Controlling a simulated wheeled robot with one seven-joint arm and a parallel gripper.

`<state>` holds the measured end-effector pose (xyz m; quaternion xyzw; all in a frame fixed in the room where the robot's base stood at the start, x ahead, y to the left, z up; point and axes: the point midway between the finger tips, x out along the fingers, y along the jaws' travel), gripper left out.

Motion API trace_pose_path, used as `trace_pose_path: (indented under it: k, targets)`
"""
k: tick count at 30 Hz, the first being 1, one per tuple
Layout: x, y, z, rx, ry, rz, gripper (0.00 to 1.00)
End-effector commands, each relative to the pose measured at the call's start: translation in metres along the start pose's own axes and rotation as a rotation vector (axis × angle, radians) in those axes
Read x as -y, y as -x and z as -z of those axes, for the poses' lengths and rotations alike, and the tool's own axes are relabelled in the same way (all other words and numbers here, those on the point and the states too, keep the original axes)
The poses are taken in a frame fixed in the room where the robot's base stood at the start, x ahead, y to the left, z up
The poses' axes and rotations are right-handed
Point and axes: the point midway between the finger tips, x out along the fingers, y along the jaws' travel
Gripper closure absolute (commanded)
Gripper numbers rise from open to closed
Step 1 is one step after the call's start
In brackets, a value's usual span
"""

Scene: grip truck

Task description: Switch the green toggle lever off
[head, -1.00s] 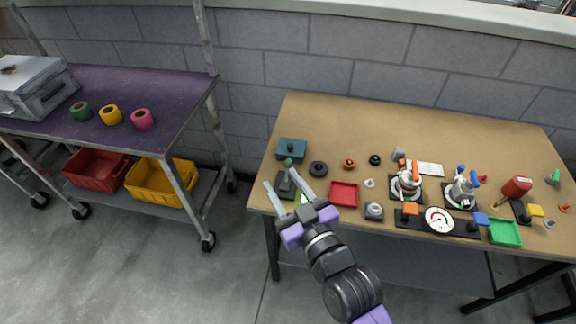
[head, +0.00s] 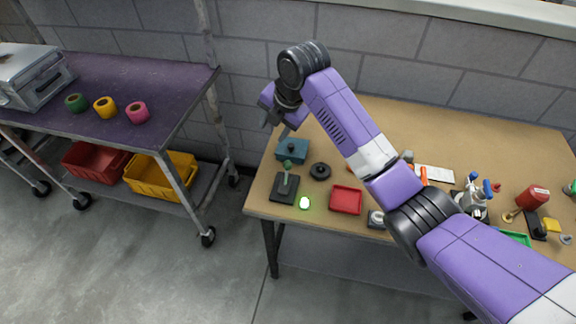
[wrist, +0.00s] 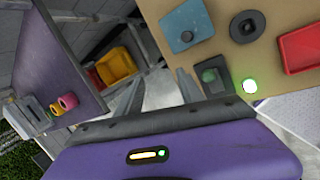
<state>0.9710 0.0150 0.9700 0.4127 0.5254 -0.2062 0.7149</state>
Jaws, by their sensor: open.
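The green toggle lever (head: 287,167) stands on a dark base plate (head: 284,190) at the left front of the workbench. In the wrist view its green knob (wrist: 209,76) shows just right of the right finger. A round lamp (head: 304,203) beside the base glows bright green-white, also in the wrist view (wrist: 250,86). My gripper (head: 275,120) is raised behind and above the lever, near the bench's left edge, apart from it. In the wrist view my open fingers (wrist: 160,76) have nothing between them.
A blue box (head: 292,150) and a black round knob (head: 320,171) sit close behind the lever. A red tray (head: 346,200) is to its right. My arm hides part of the bench. A purple-topped cart (head: 160,85) stands left, across a gap.

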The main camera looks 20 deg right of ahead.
Motion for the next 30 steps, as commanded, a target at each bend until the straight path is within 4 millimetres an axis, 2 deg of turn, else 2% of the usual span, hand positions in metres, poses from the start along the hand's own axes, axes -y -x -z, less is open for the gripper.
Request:
trace_pose_path:
  k: [1,3,7,14,24,30]
  targets:
    - [0.018,-0.006,0.008,-0.042,0.083,0.079,0.55]
    - [0.043,-0.011,0.02,-0.111,0.193,0.165,0.55]
    - [0.067,-0.006,0.031,-0.194,0.355,0.244,0.55]
    - [0.075,-0.009,0.035,-0.224,0.453,0.258,0.55]
    - [0.089,-0.055,0.042,-0.222,0.45,0.258,0.55]
    - [0.095,-0.074,0.046,-0.222,0.451,0.256,0.55]
